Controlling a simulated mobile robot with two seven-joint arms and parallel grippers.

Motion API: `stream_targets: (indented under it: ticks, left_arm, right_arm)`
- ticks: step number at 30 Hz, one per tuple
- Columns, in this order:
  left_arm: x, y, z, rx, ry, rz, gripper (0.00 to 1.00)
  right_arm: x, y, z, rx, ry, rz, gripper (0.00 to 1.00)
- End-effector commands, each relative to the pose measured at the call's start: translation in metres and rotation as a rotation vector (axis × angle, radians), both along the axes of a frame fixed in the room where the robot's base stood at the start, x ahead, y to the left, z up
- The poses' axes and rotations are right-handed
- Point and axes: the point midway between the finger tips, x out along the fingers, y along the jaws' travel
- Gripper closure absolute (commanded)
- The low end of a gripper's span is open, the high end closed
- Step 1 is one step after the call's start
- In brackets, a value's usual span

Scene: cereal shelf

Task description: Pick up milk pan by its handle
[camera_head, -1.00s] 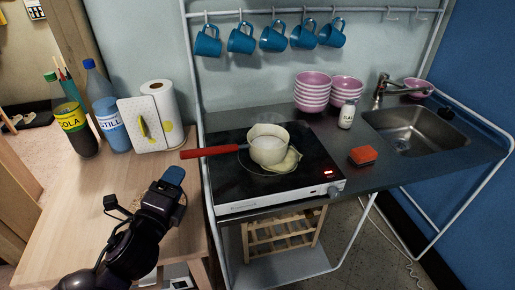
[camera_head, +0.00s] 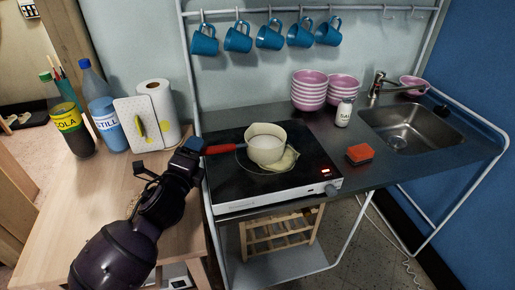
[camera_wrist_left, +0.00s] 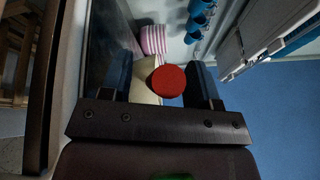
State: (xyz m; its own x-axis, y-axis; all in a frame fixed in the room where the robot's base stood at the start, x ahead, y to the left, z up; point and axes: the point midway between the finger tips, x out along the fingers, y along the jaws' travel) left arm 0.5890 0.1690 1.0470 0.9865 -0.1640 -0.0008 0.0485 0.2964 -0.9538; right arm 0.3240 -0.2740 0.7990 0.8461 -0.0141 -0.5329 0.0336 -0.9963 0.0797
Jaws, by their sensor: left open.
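The cream milk pan (camera_head: 266,146) sits on the black hob (camera_head: 228,180), with its red handle (camera_head: 222,149) pointing left. My left gripper (camera_head: 190,148) is at the left end of the handle and hides its tip in the head view. In the left wrist view, the round red end of the handle (camera_wrist_left: 169,81) lies between the two open fingers of the left gripper (camera_wrist_left: 168,84). The fingers look apart from the handle, with a wider gap on the left side. Part of the cream pan shows behind the handle end. My right gripper is not in view.
A cutting board (camera_head: 138,126), a paper roll (camera_head: 157,108), a cola bottle (camera_head: 68,122) and a water bottle (camera_head: 104,112) stand on the wooden table left. Blue mugs (camera_head: 270,37) hang above. A red sponge (camera_head: 359,153) and pink bowls (camera_head: 309,90) lie right.

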Motion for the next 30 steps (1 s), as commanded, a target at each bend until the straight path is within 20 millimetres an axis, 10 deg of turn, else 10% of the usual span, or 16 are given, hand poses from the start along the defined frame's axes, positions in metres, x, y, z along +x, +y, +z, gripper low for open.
stream_targets:
  ticks: [7,18,30]
  left_arm:
    - [0.0006,0.0000,-0.0002,0.000,0.000,0.000,0.47]
    - [0.0004,0.0000,-0.0002,0.000,0.000,0.000,1.00]
    - [0.0005,-0.0003,0.0013,-0.002,-0.002,-0.001,1.00]
  right_arm:
    - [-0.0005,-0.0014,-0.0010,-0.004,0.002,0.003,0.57]
    - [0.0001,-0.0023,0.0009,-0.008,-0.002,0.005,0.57]
    - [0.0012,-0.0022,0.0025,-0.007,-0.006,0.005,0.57]
